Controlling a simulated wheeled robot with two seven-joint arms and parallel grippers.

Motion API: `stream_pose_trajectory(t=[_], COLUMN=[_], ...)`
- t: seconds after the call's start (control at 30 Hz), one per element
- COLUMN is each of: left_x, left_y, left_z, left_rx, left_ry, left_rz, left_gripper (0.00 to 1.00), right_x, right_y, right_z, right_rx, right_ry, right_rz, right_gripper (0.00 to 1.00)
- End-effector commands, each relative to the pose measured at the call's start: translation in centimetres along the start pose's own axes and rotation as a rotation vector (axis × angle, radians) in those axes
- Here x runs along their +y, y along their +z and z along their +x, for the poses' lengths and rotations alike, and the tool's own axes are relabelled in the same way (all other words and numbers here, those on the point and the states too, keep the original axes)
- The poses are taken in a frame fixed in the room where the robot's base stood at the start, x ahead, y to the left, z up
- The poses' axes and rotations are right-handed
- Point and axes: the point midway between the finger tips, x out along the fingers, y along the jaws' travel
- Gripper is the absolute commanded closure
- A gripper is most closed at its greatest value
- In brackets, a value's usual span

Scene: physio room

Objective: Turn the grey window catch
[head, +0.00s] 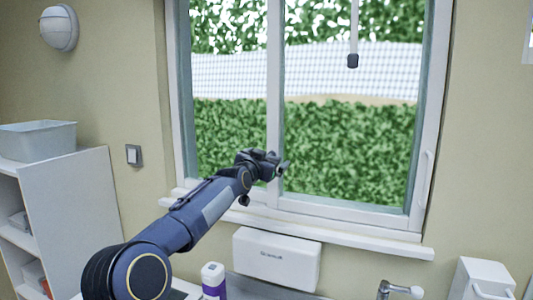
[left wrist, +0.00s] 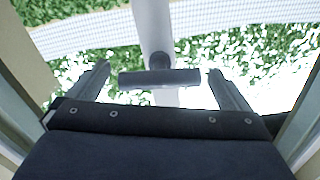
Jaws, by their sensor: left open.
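The grey window catch (left wrist: 160,78) shows in the left wrist view as a short dark grey bar lying crosswise, with a round hub on the white middle upright of the window. My left gripper (left wrist: 162,84) is open, one finger beyond each end of the bar, with a visible gap on both sides. In the head view my left gripper (head: 277,166) is at the lower part of the window's middle upright and mostly hides the catch. My right gripper is not in view.
The white-framed window (head: 273,80) has a sill (head: 320,232) below the gripper. A white box (head: 277,258) is under the sill, with a white and purple bottle (head: 213,280) and a tap (head: 400,290) nearby. A white shelf unit (head: 75,200) with a grey bin (head: 38,140) stands left.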

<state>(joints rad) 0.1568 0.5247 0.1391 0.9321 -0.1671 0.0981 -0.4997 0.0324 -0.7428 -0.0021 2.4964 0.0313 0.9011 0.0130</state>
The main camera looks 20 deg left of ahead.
Motion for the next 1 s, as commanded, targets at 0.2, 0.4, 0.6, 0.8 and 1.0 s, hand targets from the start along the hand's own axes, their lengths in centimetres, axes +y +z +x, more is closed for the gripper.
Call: stream_pose_trajectory(t=[0.2, 0.4, 0.6, 0.8, 1.0], left_x=[-0.01, 0.01, 0.02, 0.12, 0.08], left_y=[0.07, 0.07, 0.06, 0.14, 0.04], left_z=[0.58, 0.55, 0.53, 0.54, 0.54], left_rx=[0.000, 0.000, 0.000, 0.000, -0.001], left_ry=[0.000, 0.000, 0.000, 0.001, 0.002], left_rz=[0.000, 0.000, -0.001, -0.098, -0.109], left_gripper=[0.00, 0.09, 0.33, 0.33, 0.33], right_x=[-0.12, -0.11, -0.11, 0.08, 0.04], right_y=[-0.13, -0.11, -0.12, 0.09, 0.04], right_z=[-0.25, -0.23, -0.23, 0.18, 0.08], right_rx=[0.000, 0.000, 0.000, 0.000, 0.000], right_ry=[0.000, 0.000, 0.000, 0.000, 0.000], right_rz=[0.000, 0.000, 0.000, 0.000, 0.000], right_gripper=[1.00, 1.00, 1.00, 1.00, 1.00])
